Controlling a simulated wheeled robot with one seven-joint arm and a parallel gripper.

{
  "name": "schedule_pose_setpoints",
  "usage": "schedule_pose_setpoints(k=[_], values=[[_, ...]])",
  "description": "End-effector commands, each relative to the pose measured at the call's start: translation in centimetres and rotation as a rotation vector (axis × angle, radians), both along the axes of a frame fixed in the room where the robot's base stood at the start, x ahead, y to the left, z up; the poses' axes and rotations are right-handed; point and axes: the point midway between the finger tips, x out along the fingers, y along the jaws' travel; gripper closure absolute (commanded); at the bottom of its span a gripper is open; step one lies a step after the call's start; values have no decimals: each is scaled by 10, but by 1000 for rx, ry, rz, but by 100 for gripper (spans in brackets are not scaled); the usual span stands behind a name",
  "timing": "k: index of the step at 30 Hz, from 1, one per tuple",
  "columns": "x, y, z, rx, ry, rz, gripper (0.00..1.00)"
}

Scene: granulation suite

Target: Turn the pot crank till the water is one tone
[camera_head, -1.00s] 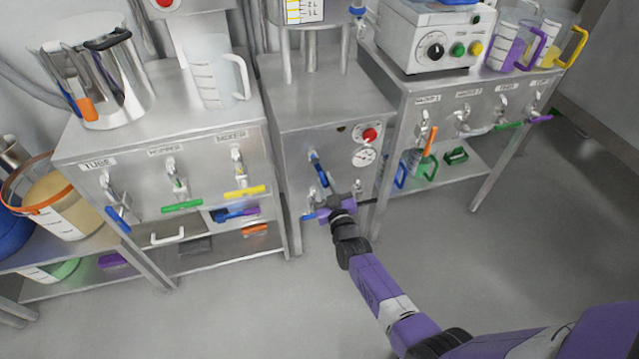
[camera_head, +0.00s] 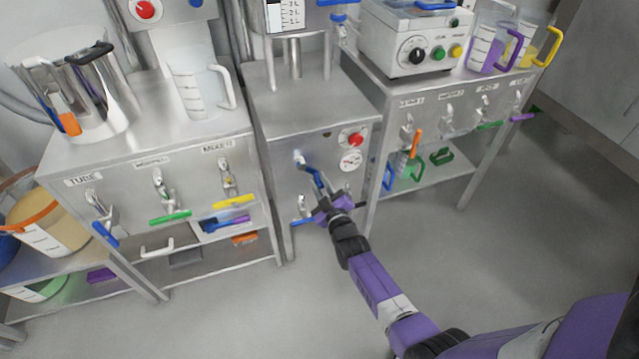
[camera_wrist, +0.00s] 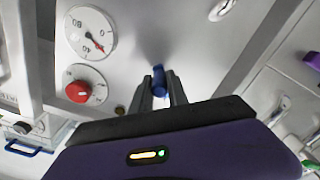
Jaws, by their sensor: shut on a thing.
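The pot is the steel middle cabinet (camera_head: 290,105), with a clear vessel with a litre scale (camera_head: 288,14) partly seen at the top edge. Its crank (camera_head: 314,174) is on the front panel, its blue arm slanting down and right from the hub. My gripper (camera_head: 326,203) is at the crank's lower end, shut on its handle. In the wrist view the blue crank handle (camera_wrist: 159,82) stands between my two fingers (camera_wrist: 160,92). The water's tone cannot be made out; the vessel is cut off by the picture edge.
A red knob (camera_head: 356,140) and a dial gauge (camera_head: 350,160) are close right of the crank. A blue-handled tap (camera_head: 303,222) sits just below. Benches with taps (camera_head: 150,130) flank the cabinet. The floor (camera_head: 460,270) in front is clear.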

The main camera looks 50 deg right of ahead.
Motion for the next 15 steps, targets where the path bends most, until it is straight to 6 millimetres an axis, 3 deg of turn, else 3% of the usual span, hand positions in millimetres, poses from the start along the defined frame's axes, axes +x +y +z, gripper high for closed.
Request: schedule_pose_setpoints(k=[7, 8, 10, 11, 15], values=[[-2, -1, -1, 2, 0, -3, 100], [-2, -1, -1, 2, 0, -3, 76], [-2, -1, -1, 2, 0, -3, 63], [-2, -1, -1, 1, 0, -3, 58], [-1, -1, 0, 1, 0, -1, 58]])
